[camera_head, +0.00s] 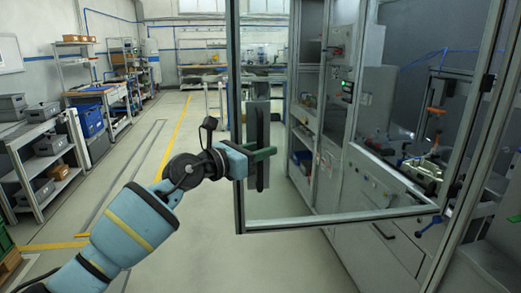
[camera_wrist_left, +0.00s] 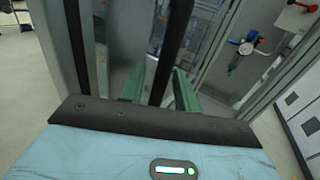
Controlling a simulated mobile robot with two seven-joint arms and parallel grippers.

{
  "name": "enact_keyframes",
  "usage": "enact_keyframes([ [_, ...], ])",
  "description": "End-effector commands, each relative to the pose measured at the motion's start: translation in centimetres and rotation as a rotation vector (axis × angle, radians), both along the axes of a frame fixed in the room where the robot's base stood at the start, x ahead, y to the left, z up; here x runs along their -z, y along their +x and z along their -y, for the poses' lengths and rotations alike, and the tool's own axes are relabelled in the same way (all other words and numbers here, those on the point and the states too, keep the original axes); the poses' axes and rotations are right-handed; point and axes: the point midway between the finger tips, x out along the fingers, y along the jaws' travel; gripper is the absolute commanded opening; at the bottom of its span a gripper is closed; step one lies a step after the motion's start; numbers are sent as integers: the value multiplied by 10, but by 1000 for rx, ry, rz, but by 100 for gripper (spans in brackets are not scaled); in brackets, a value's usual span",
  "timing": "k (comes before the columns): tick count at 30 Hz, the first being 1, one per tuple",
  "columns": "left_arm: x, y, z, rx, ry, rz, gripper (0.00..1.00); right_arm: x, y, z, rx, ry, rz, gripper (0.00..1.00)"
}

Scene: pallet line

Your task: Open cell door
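The cell door (camera_head: 340,219) is a tall grey metal frame with a see-through pane. Its lower rail runs out over the floor, and the door appears swung out from the cell at the right. A dark vertical handle (camera_head: 252,125) is on its left upright. The handle also shows as a dark bar in the left wrist view (camera_wrist_left: 181,28). My left gripper (camera_head: 262,155) is at the handle. Its green fingers (camera_wrist_left: 160,88) stand apart on either side of the bar, with a gap visible beside it. My right gripper is out of view.
The cell's cabinets (camera_head: 385,215) and equipment stand behind the door at the right. A grey shelf (camera_head: 38,165) with bins stands at the left. Workbenches (camera_head: 100,92) are farther back. The floor between the shelf and the door is clear, with a yellow line (camera_head: 172,150).

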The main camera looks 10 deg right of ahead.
Motion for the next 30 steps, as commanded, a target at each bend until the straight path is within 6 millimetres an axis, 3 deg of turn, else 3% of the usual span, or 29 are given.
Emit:
enact_keyframes([
  [18, -2, -39, -58, 0, 1, 3, 32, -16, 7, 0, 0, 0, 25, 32],
  [30, 0, -43, -64, 1, 0, 0, 32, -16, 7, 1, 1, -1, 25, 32],
])
